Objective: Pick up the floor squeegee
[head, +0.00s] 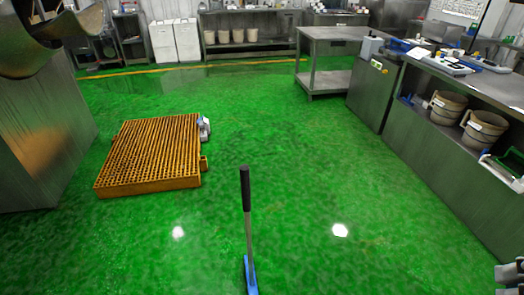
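The floor squeegee (249,228) is at the bottom centre of the head view, over the green floor. It has a black grip at its upper end, a thin grey pole and a blue part at its lower end, which the picture's bottom edge cuts off. I cannot tell whether it stands upright or lies on the floor. A grey and black part at the bottom right corner looks like the edge of my gripper (511,275). It is well to the right of the squeegee and apart from it. Its fingers are not clear.
An orange-brown slatted platform (150,153) lies on the floor to the left, with a small grey device (204,128) at its side. A steel machine (40,140) stands far left. A steel counter (450,165) with buckets runs along the right. Open floor surrounds the squeegee.

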